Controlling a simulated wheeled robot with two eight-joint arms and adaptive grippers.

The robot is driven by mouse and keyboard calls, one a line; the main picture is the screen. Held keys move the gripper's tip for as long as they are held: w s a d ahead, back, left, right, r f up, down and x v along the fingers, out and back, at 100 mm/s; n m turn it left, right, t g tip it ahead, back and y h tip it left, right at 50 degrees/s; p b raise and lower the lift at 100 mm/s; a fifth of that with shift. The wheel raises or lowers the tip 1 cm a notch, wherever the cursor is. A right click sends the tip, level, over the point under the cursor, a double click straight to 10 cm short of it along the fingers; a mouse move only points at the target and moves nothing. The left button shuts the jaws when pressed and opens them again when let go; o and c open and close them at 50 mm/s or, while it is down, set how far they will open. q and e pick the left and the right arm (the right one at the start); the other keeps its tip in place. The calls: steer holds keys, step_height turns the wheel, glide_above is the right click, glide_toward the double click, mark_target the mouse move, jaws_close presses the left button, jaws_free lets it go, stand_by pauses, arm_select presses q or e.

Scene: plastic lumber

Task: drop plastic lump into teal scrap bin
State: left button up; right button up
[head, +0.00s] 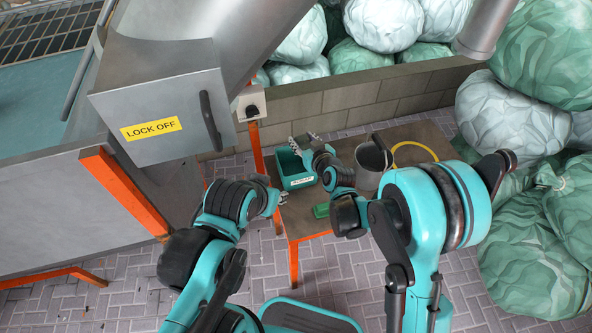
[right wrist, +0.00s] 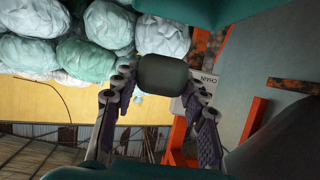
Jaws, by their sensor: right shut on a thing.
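The teal scrap bin (head: 298,183) stands on the brown table, with a white label on its front. My right gripper (head: 306,145) is over the bin's back right part in the head view. In the right wrist view my right gripper (right wrist: 160,95) is shut on the plastic lump (right wrist: 163,76), a dark grey-green rounded block between its fingertips. In the head view the lump is small and partly covered by the gripper. My left gripper (head: 279,196) is low by the table's left edge; its fingers are too small to tell open from shut.
A metal machine with a "LOCK OFF" box (head: 165,110) is at left. A block wall (head: 350,100) and wrapped bales lie behind.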

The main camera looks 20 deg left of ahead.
step_height(320, 180, down, 2)
steer(key=shift+f+b, duration=0.1)
steer(key=shift+b, duration=0.4)
steer(key=o, duration=1.2)
steer(key=shift+o, duration=0.2)
steer(key=shift+d, duration=0.1)
steer(key=v, duration=1.2)
